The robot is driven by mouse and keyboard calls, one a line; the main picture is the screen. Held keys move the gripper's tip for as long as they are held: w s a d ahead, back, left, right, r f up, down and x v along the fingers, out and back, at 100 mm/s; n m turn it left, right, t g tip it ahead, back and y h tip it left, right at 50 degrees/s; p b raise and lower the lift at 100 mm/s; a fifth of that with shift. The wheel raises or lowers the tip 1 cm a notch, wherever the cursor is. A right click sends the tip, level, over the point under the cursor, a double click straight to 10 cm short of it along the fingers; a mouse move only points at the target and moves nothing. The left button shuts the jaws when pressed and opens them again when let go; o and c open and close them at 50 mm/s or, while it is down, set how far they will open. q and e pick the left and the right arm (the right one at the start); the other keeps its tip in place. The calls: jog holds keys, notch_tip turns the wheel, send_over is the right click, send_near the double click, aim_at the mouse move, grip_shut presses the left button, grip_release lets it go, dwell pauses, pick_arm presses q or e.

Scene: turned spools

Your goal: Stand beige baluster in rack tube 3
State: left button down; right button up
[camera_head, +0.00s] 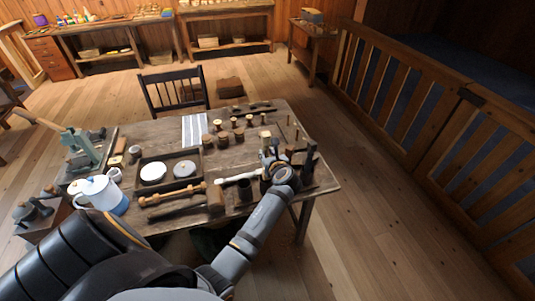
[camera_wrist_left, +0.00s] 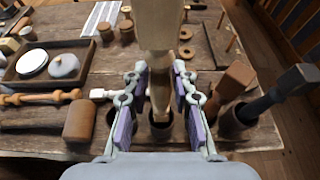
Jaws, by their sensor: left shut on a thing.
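My left gripper (camera_wrist_left: 158,105) is shut on the beige baluster (camera_wrist_left: 160,25), its fingers on either side of the narrow lower part. The baluster is roughly upright, its thick part above the fingers. Its lower end is over or in the mouth of a dark tube (camera_wrist_left: 160,131); I cannot tell how deep. In the head view my left gripper (camera_head: 268,163) is at the table's right part, with a pale top of the baluster (camera_head: 265,135) just showing. Another tube (camera_head: 245,189) stands to the left. The tube numbers are not readable. My right gripper is not in view.
A white turned piece (camera_head: 238,178), a wooden baluster (camera_head: 172,195) and a mallet head (camera_head: 215,203) lie left. Several spools stand behind.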

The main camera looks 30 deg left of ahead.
pick_arm(q)
notch_tip(320, 180, down, 2)
jog(key=shift+f+b, duration=0.15)
jog(key=shift+b, duration=0.35)
jog(key=shift+f, duration=0.15)
notch_tip(320, 180, down, 3)
jog(key=shift+r+b, duration=0.15)
jog(key=shift+b, duration=0.3)
dwell(0.4)
jog(key=c, duration=1)
grip_release()
